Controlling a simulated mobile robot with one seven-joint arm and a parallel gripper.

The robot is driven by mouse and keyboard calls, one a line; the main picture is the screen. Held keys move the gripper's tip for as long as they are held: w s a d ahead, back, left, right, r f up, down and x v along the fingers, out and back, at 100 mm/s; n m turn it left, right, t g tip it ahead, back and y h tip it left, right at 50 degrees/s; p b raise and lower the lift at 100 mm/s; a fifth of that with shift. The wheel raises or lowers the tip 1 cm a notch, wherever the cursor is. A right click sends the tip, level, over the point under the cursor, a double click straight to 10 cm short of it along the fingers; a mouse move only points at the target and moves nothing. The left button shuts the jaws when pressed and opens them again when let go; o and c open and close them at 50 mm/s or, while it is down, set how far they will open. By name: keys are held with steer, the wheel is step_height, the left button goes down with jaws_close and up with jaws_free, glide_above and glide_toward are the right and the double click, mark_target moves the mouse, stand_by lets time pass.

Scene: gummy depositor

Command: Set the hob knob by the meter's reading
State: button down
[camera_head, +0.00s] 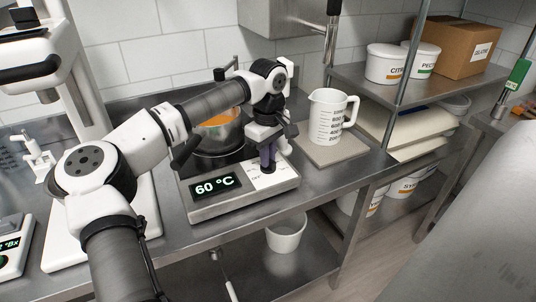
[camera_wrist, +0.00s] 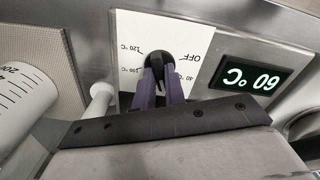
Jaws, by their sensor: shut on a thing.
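The hob (camera_head: 250,204) stands on the steel counter. Its display (camera_head: 215,185) reads 60 °C, and it also shows upside down in the wrist view (camera_wrist: 251,79). The black hob knob (camera_wrist: 158,60) sits on a white dial plate marked OFF, 40 °C, 100 °C and 120 °C; its pointer direction is hidden. My gripper (camera_head: 268,163) reaches down from above, its purple-grey fingers (camera_wrist: 160,86) shut on the knob. A meter (camera_head: 9,245) marked °Bx is at the far left edge; its figure is cut off by the frame.
A glass pot (camera_head: 219,130) with orange contents stands on the hob, partly behind my arm. A white measuring jug (camera_head: 329,118) stands on a mat (camera_head: 338,156) right of the hob. A shelf (camera_head: 366,86) with tubs and a box is further right. A white bucket (camera_head: 286,234) sits below.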

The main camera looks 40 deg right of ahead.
steer(key=c, duration=1.5)
jaws_free()
steer(key=shift+o, duration=0.2)
steer(key=shift+r, duration=0.1)
step_height(320, 180, up, 14)
steer(key=b, duration=0.2)
steer(key=shift+f, duration=0.2)
